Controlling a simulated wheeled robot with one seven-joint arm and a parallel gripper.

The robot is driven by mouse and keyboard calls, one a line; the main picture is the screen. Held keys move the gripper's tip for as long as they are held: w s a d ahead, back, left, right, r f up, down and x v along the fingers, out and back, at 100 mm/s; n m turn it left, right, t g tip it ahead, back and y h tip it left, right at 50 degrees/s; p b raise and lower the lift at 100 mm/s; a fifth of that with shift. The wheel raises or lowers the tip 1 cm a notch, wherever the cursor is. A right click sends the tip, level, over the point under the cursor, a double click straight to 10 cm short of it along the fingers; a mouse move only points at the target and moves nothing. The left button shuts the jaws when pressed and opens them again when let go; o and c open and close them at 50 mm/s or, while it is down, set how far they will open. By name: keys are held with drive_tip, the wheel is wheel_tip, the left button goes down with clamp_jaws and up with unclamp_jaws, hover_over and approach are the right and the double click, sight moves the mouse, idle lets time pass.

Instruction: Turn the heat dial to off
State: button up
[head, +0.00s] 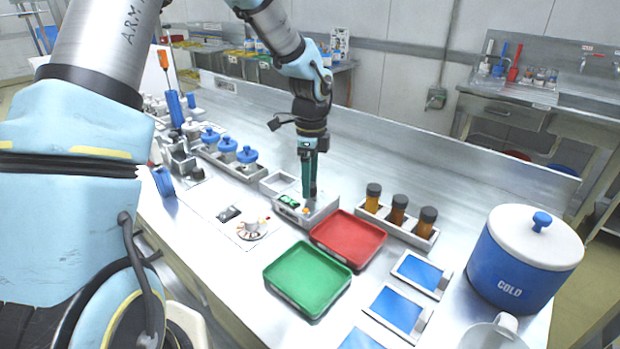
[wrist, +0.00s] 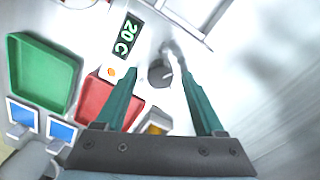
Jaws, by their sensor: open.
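The heater (head: 319,218) is a pale box with a green-digit display (head: 289,201) and a small orange light (head: 306,211). In the wrist view the display (wrist: 127,37) reads 20 C. The heat dial (wrist: 160,73) is a dark grey round knob on the heater's pale top. My gripper (head: 309,194) points down over the heater. In the wrist view its two green fingers (wrist: 160,76) are apart, with the dial between their tips. I cannot tell whether they touch it. In the head view the fingers hide the dial.
A red tray (head: 348,239) and a green tray (head: 307,279) lie in front of the heater. A rack (head: 412,234) of brown bottles is on the right. Blue-capped jars (head: 228,148) stand on the left. A blue COLD container (head: 522,262) stands far right.

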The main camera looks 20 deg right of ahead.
clamp_jaws()
idle(0.5)
drive_tip(key=shift+n, duration=0.3)
drive_tip(key=n+b, duration=0.1)
drive_tip(key=n, duration=0.4)
drive_tip(key=shift+n, duration=0.3)
drive_tip(key=n+b, duration=0.1)
drive_tip(key=n, duration=0.4)
drive_tip(key=shift+n, duration=0.3)
unclamp_jaws()
idle(0.4)
